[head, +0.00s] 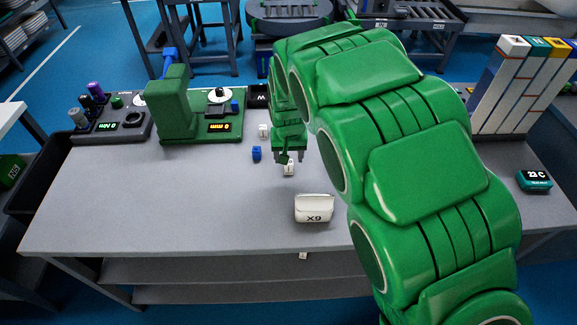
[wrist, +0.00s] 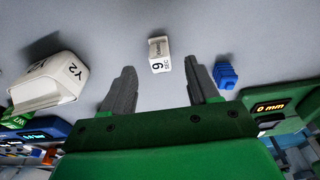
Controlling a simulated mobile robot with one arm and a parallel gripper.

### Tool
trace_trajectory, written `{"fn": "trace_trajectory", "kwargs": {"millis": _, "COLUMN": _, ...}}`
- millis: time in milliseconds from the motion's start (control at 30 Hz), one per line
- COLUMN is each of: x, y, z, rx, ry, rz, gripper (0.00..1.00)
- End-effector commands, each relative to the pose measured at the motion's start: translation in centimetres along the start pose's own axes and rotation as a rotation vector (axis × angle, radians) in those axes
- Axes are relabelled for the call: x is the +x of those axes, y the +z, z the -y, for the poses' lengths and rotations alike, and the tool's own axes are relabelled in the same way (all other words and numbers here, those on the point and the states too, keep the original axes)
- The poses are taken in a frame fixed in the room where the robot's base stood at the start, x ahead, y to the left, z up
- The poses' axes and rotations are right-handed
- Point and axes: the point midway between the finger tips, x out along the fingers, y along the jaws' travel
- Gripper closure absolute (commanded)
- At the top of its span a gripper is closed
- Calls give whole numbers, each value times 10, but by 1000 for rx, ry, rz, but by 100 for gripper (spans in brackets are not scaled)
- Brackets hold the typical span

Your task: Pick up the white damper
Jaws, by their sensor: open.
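A small white block, which looks like the white damper (head: 289,169), stands on the grey table under my gripper (head: 289,159) in the head view. My gripper is empty. A second small white block (head: 263,130) stands farther back and left in the head view.
A small blue block (head: 256,153) stands left of my gripper; it also shows beside the right finger in the wrist view (wrist: 225,75). A green device (head: 180,115) stands at back left. The front-left table is clear.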

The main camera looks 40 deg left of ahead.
Motion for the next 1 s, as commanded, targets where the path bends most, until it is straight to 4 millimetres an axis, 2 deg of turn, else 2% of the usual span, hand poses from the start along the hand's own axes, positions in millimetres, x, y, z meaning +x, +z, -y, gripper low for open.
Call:
{"fn": "trace_trajectory", "kwargs": {"millis": 167, "x": 11, "y": -2, "z": 0, "rx": 0, "ry": 1, "rz": 2, "gripper": 40}}
{"fn": "trace_trajectory", "kwargs": {"millis": 500, "x": 47, "y": -6, "z": 0, "rx": 1, "ry": 1, "rz": 5, "gripper": 40}}
{"fn": "trace_trajectory", "kwargs": {"millis": 800, "x": 51, "y": -6, "z": 0, "rx": 1, "ry": 1, "rz": 2, "gripper": 40}}
{"fn": "trace_trajectory", "kwargs": {"millis": 1000, "x": 51, "y": -6, "z": 0, "rx": 0, "ry": 1, "rz": 2, "gripper": 71}}
